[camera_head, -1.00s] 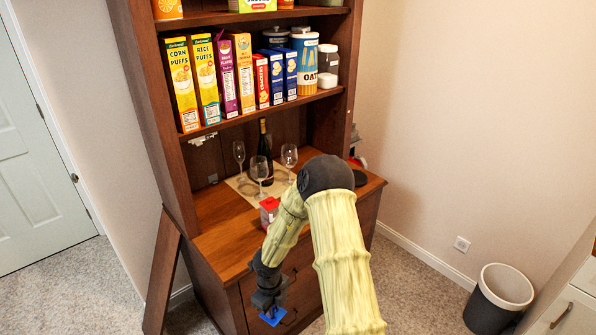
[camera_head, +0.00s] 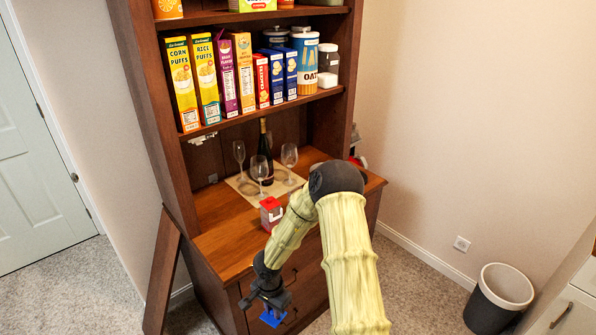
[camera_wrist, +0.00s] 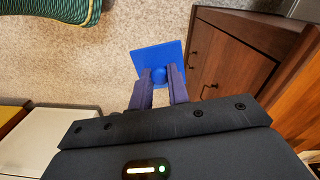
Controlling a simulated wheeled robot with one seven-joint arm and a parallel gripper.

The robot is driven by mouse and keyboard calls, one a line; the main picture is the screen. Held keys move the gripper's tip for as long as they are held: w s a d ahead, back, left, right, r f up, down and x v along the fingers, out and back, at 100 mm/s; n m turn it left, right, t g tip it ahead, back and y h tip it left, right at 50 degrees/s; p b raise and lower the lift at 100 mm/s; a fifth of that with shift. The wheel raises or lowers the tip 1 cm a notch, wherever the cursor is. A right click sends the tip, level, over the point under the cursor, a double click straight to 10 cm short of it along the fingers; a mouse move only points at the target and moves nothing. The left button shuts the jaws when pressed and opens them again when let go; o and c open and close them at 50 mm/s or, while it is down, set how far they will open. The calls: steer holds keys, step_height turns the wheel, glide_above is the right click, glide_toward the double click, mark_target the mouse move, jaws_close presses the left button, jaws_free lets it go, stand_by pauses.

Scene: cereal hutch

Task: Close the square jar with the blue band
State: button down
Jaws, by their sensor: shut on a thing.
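My gripper (camera_head: 271,305) is low in front of the hutch's drawers, shut on a blue square lid (camera_head: 273,318). In the wrist view my gripper's fingers (camera_wrist: 159,88) pinch the round knob of this lid (camera_wrist: 146,59), with carpet below it. A small square clear container with red on it (camera_head: 271,214) stands on the hutch counter, partly beside my arm. I cannot make out a square jar with a blue band in either view.
The hutch counter (camera_head: 222,240) has bare room at its front left. Wine glasses (camera_head: 260,168) and a dark bottle (camera_head: 264,147) stand on a mat behind. Cereal boxes (camera_head: 205,80) fill the shelf above. A bin (camera_head: 503,290) stands at the right.

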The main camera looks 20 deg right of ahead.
steer(key=n, duration=0.5)
steer(key=shift+f+n, duration=0.15)
steer(key=shift+n, duration=0.15)
steer(key=n, duration=0.5)
steer(key=shift+f+n, duration=0.1)
steer(key=shift+n, duration=0.2)
steer(key=shift+w+d, duration=0.2)
